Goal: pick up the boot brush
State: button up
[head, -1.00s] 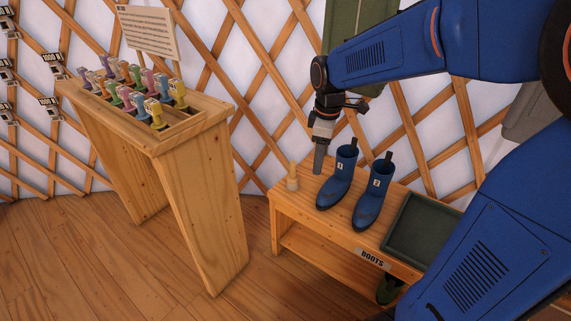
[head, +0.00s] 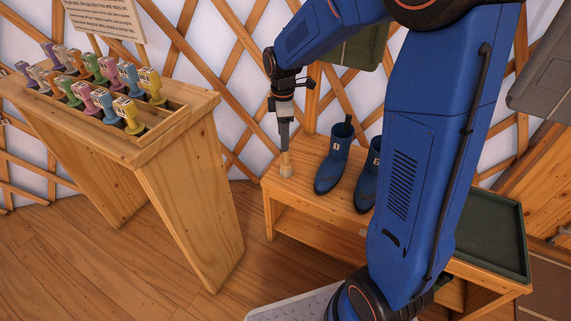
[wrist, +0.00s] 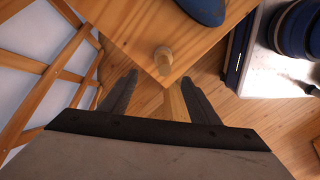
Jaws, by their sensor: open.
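The boot brush (head: 286,166) is a small pale wooden piece with an upright handle. It stands at the left end of the wooden boot bench (head: 308,203). In the wrist view the brush (wrist: 163,58) is seen near the bench corner, just beyond my fingertips and roughly centred between them. My gripper (head: 285,143) points down directly over the brush in the head view, its tips close to the handle's top. The gripper (wrist: 159,79) is open, with nothing held between the fingers. Whether a finger touches the brush cannot be told.
Two blue boots stand right of the brush, boot 1 (head: 335,160) nearer and boot 2 (head: 367,178) partly behind my arm. A green tray (head: 492,236) lies at the bench's right end. A wooden stand (head: 190,190) with coloured tagged pieces is at left. Lattice wall lies behind.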

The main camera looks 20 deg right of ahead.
aim_at(286, 163)
notch_tip(286, 163, down, 7)
jog(key=shift+f, duration=0.1)
jog(key=f, duration=0.2)
jog(key=s+f, duration=0.1)
jog(key=f, duration=0.1)
jog(key=shift+d, duration=0.35)
jog(key=shift+w+f, duration=0.1)
jog(key=shift+f, duration=0.5)
jog(key=c, duration=1.2)
